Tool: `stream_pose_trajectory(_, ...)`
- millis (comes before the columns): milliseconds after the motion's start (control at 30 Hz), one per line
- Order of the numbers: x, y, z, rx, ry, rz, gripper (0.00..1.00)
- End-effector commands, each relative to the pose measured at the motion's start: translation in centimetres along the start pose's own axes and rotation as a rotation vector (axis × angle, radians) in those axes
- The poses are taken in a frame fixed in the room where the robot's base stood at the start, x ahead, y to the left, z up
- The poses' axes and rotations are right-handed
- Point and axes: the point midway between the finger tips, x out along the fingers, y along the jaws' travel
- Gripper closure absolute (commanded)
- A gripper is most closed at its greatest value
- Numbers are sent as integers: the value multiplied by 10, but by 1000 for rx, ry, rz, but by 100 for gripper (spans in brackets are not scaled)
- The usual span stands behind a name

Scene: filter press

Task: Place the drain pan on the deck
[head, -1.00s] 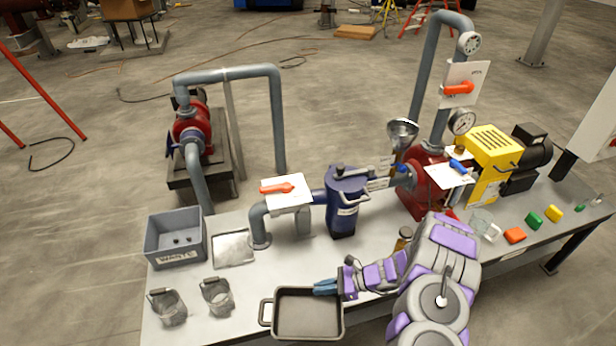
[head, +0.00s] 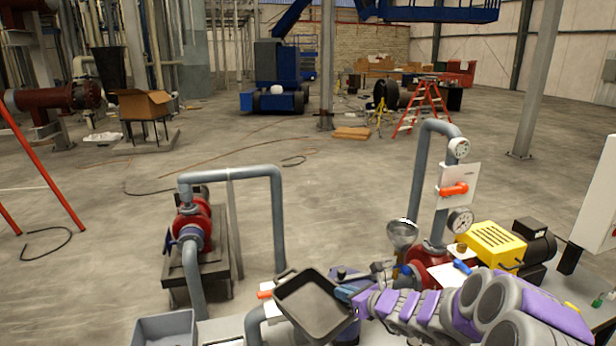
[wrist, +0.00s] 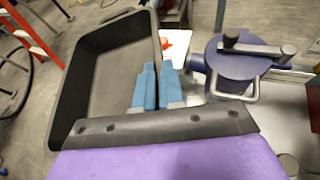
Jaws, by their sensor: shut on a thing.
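The drain pan (head: 312,305) is a dark rectangular tray with a raised rim and end handles. My gripper (head: 347,292) is shut on its right side and holds it raised and tilted in front of the pipework. In the wrist view the pan (wrist: 100,75) fills the left, with the blue fingers (wrist: 158,85) at its near right wall; the exact grip on the rim is partly hidden. The deck (head: 228,328) is the grey bench top at the bottom of the head view, mostly cut off or covered by the pan and my arm.
A blue filter housing with a lid handle (wrist: 240,60) stands right of the pan. A grey bin (head: 165,328) is at lower left. A red pump (head: 192,222), grey pipes (head: 277,215) and a yellow guarded motor unit (head: 490,243) stand around the bench.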

Motion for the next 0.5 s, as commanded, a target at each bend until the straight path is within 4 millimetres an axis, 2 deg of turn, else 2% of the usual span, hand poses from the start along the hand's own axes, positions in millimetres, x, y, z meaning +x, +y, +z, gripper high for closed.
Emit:
stream_pose_trajectory(33,-8,0,15,10,-11,-28,100)
stream_pose_trajectory(133,-21,-3,32,34,-17,-86,100)
stream_pose_trajectory(500,-64,-4,69,97,-22,-244,100)
